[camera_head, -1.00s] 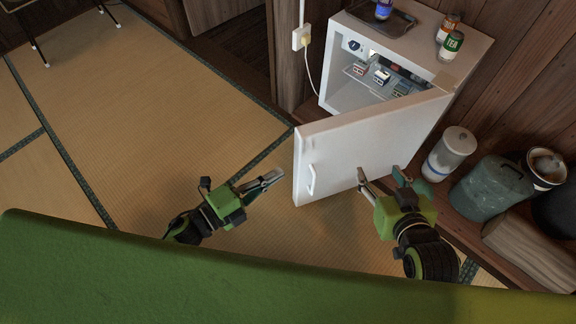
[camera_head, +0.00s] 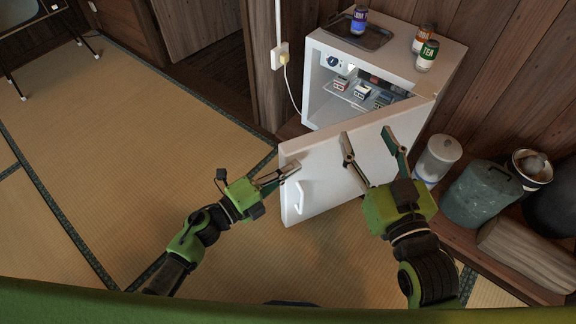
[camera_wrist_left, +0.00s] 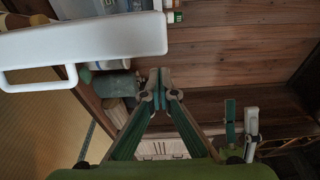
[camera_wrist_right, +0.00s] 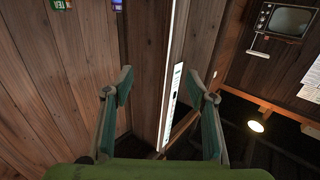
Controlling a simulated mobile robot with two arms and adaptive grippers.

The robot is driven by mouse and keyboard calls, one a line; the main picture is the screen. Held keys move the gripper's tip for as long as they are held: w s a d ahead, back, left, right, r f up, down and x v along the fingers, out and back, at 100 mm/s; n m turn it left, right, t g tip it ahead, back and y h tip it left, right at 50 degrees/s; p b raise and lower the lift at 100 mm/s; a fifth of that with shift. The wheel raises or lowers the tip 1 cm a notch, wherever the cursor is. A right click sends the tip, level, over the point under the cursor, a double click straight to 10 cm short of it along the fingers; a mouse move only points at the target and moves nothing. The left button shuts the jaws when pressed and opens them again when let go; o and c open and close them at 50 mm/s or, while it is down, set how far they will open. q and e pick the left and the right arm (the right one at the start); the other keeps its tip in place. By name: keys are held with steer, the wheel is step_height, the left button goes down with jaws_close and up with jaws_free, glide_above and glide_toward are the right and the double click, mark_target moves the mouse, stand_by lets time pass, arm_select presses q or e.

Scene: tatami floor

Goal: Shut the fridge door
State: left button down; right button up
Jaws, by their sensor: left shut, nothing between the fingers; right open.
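The small white fridge (camera_head: 396,52) stands against the wood wall in the head view. Its door (camera_head: 325,172) is swung wide open, with a handle (camera_head: 298,197) on its face near the left edge. My left gripper (camera_head: 296,167) is shut and empty, its tips overlapping the door's left edge in this view; contact is unclear. The left wrist view shows the door (camera_wrist_left: 85,42) to the upper left of the fingertips (camera_wrist_left: 160,76). My right gripper (camera_head: 367,138) is open, with its fingers in front of the door. A narrow white strip shows between its fingers (camera_wrist_right: 160,76) in the right wrist view.
A tray (camera_head: 372,40) with a blue can (camera_head: 359,20) and two more cans (camera_head: 427,55) stand on the fridge. Small cartons (camera_head: 362,91) sit inside. A lidded jar (camera_head: 437,157), a grey-green container (camera_head: 480,194) and a log (camera_head: 530,255) lie right. Tatami floor is clear left.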

steer(key=shift+a+r+t+y, duration=0.15)
steer(key=shift+r+t+y, duration=0.2)
steer(key=shift+r, duration=0.65)
